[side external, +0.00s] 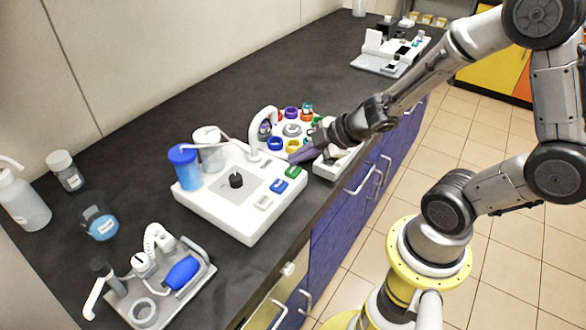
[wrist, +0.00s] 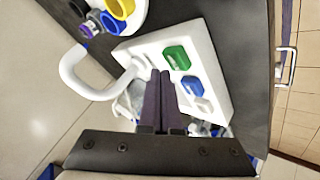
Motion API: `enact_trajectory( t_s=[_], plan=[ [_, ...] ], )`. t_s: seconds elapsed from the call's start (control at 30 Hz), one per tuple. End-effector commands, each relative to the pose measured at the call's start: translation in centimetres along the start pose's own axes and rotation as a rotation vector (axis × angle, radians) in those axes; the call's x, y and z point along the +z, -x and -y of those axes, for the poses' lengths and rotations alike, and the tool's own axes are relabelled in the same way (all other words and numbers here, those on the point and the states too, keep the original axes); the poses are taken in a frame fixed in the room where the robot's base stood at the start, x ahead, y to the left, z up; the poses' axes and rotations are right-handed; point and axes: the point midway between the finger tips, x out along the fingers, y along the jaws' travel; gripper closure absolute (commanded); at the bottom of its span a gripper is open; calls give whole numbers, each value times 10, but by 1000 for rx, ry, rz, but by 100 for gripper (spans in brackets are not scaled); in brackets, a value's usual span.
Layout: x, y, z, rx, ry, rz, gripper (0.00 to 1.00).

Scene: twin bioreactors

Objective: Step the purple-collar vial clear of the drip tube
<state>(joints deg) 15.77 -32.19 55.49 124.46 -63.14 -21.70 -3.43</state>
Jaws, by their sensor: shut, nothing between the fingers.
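A vial with a purple collar (wrist: 92,28) sits in the white round carousel (wrist: 131,22) at the top of the wrist view, close to the end of the arched white drip tube (wrist: 72,72). In the side view the vial (side external: 265,128) is partly hidden behind the drip tube (side external: 262,112). I cannot tell if they touch. My gripper (side external: 293,158) is shut and empty. Its purple fingers (wrist: 160,74) are over the white console (side external: 238,214), beside the green button (wrist: 177,57) and apart from the vial. A blue button (wrist: 190,86) sits beside the green one.
A blue-lidded vessel (side external: 186,168) and a clear vessel (side external: 208,150) stand at the console's left. Carousel places have blue (side external: 275,143), yellow (side external: 292,147) and other coloured rings. Dark bench (side external: 230,95) behind is clear.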

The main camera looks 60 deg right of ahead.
Motion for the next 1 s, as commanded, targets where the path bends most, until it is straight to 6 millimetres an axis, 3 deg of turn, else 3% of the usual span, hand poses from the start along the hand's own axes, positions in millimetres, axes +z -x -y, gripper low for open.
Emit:
enact_trajectory(
  t_s=[1.0],
  plan=[
    [4,-5,4,-1,0,0,100]
  ],
)
